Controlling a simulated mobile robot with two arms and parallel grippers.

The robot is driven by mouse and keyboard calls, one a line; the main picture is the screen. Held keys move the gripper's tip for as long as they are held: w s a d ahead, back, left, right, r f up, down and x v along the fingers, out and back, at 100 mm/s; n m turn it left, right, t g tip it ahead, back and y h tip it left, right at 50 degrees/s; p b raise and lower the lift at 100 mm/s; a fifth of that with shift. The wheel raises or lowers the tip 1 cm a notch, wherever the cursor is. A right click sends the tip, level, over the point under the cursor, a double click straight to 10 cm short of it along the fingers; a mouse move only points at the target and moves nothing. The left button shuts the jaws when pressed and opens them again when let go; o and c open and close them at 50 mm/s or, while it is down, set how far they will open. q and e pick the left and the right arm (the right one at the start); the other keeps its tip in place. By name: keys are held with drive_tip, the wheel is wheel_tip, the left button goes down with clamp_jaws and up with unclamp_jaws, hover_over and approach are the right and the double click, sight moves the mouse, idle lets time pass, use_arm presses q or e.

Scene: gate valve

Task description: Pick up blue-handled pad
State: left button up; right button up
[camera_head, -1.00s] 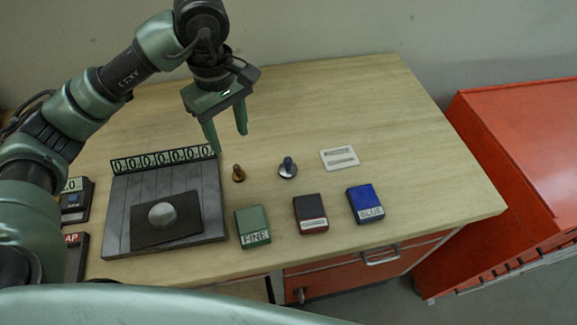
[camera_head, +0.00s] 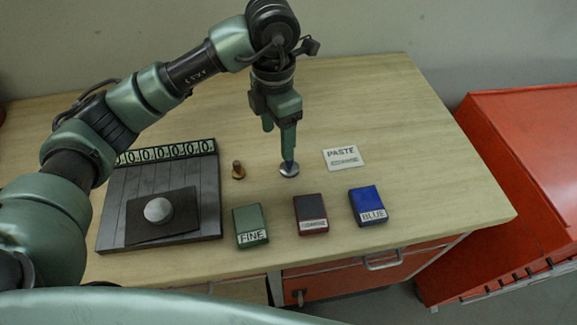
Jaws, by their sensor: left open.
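The blue-handled pad (camera_head: 289,171) stands on the wooden table, its round silver base flat on the top and its blue handle upright. My left gripper (camera_head: 287,150) points down right over it, with the fingertips at the handle. One finger hides most of the handle, and the jaws are seen nearly edge-on. The gripper is open; I cannot tell whether both fingers straddle the handle. My right gripper is not in view.
A brass-coloured pad (camera_head: 238,170) stands to the left. In front are a green FINE box (camera_head: 250,226), a dark red box (camera_head: 310,214) and a BLUE box (camera_head: 368,206). A PASTE card (camera_head: 344,158) lies right. A grey board (camera_head: 110,212) with a disc (camera_head: 158,210) is at left.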

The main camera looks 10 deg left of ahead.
sight(290, 161)
use_arm(q)
drive_tip(key=n, duration=0.1)
drive_tip(key=d+n, duration=0.1)
drive_tip(key=n, duration=0.1)
drive_tip(key=shift+w+d+f, duration=0.25)
drive_tip(key=shift+d+f, duration=0.15)
drive_tip(key=shift+n, duration=0.3)
drive_tip(key=f+p, duration=0.1)
drive_tip(key=f, duration=0.1)
drive_tip(key=f+p, duration=0.1)
drive_tip(key=f, duration=0.1)
drive_tip(key=f+p, duration=0.1)
drive_tip(key=f, duration=0.2)
drive_tip(key=shift+s+d, duration=0.2)
drive_tip(key=shift+d, duration=0.15)
drive_tip(key=shift+f, duration=0.35)
clamp_jaws()
